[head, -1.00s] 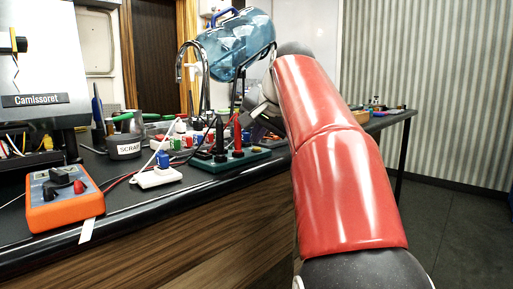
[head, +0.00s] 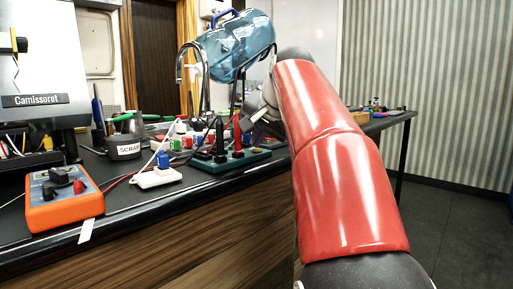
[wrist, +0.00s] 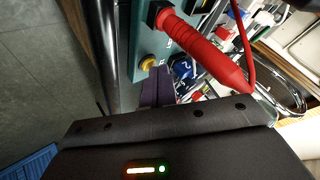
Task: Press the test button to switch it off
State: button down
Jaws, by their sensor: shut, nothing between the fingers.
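A small round yellow button (wrist: 148,62) sits on the green test board (wrist: 150,40) in the wrist view, near the board's edge. My gripper (wrist: 159,72) is shut and empty, with its dark fingertips together just beside and below the button in the picture. I cannot tell whether the fingertips touch the board. A thick red probe (wrist: 205,50) stands in the board to the right of the fingers. In the head view the green board (head: 250,158) lies near the bench's front edge, and the button cannot be made out there.
A blue knob or plug (wrist: 183,68) is close to the fingertips. Open floor lies right of the bench.

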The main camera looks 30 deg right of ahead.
jog(key=shift+r+p, duration=0.4)
notch_tip(320, 180, up, 6)
jog(key=p, duration=0.6)
dwell(0.5)
